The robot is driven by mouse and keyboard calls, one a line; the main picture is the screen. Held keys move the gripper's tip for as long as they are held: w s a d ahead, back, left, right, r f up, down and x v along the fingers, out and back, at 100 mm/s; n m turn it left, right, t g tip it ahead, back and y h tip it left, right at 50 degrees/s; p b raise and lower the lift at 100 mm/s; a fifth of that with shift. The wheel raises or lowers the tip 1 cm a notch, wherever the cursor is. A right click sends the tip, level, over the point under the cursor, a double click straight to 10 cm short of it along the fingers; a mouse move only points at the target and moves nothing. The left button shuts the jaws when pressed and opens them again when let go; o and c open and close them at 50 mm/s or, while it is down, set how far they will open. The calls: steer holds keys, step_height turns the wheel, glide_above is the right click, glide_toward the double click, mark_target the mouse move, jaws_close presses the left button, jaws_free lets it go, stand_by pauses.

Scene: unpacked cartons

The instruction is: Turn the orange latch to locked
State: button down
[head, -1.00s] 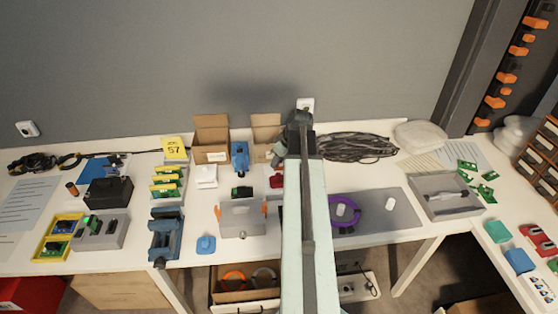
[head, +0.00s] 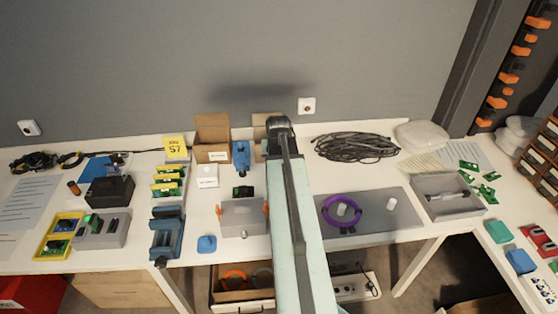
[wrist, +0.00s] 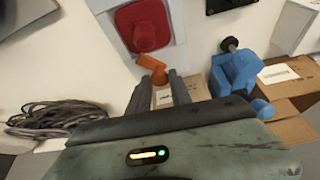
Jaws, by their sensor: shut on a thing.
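The orange latch (wrist: 151,63) shows in the wrist view, on a light grey panel (wrist: 180,54) just below a red block with a round knob (wrist: 145,32). It looks bent, with its handle end slanting down to the right. My gripper (wrist: 160,76) is shut on that handle end, one dark finger on each side. In the head view my arm hides the latch, the red block and my gripper. I cannot tell from the latch's angle whether it is locked.
A blue clamp-like tool (wrist: 235,70) stands close right of my gripper, beside cardboard boxes (wrist: 285,78). A cable coil (wrist: 60,117) lies to the left. In the head view, a grey box with orange side clips (head: 243,218) stands left of my arm.

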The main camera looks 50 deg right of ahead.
steer(key=m+g, duration=0.1)
steer(key=m, duration=0.2)
steer(key=shift+w+m+h, duration=0.15)
steer(key=shift+m+h, duration=0.15)
steer(key=shift+h, duration=0.1)
steer(key=m+g, duration=0.1)
steer(key=m, duration=0.1)
steer(key=m+g, duration=0.1)
steer(key=m, duration=0.1)
steer(key=shift+a+h, duration=0.1)
steer(key=shift+h, duration=0.2)
steer(key=shift+m, duration=0.4)
steer(key=c, duration=1.2)
jaws_free()
steer(key=shift+o, duration=0.2)
steer(key=p+v, duration=0.7)
steer(key=shift+r, duration=0.4)
